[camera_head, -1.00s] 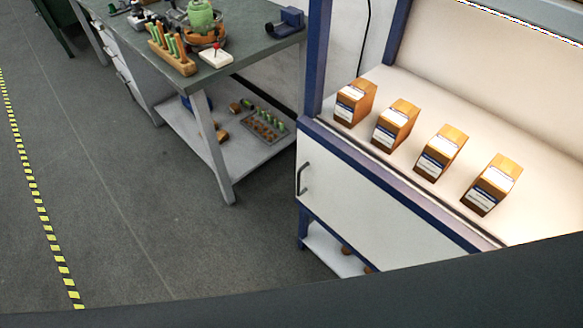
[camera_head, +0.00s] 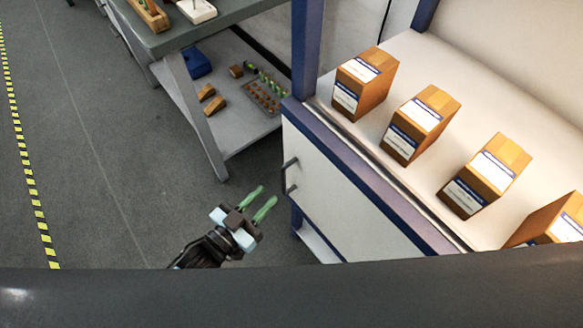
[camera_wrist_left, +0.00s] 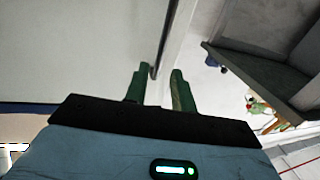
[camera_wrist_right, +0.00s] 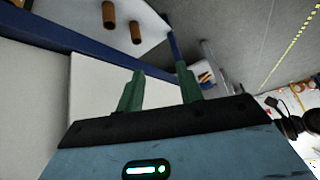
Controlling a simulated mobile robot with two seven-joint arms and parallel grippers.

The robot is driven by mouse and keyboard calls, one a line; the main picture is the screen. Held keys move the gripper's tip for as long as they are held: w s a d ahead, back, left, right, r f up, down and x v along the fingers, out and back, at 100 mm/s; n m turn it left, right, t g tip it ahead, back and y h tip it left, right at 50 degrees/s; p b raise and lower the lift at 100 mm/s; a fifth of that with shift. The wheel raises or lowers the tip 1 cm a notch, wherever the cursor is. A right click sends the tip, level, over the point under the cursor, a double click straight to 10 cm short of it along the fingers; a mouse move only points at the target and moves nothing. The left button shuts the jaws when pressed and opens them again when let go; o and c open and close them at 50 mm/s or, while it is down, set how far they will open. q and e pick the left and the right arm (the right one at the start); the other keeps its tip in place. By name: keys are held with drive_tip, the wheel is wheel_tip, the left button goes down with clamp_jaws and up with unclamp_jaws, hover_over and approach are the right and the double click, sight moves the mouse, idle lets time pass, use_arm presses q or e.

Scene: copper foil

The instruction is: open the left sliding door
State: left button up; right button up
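The left sliding door (camera_head: 345,195) is a white panel under the blue-edged worktop, with a dark bar handle (camera_head: 288,176) at its left edge. My left gripper (camera_head: 260,199) is open and empty, a little left of and below the handle in the head view, apart from it. In the left wrist view the white panel (camera_wrist_left: 80,50) fills the upper left, and a dark bar, likely the handle (camera_wrist_left: 152,70), shows by the open fingers (camera_wrist_left: 157,82). My right gripper (camera_wrist_right: 159,82) is open and empty in its wrist view; the head view does not show it.
Several orange-brown boxes (camera_head: 365,82) with white labels stand on the worktop. A blue post (camera_head: 305,50) rises at its left corner. A grey workbench (camera_head: 205,25) with a lower shelf (camera_head: 230,115) stands left. The floor (camera_head: 110,130) on the left is clear.

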use_arm(q)
hover_over(285, 192)
drive_tip(key=shift+w, duration=0.3)
idle(0.4)
drive_tip(key=shift+r, duration=0.1)
clamp_jaws()
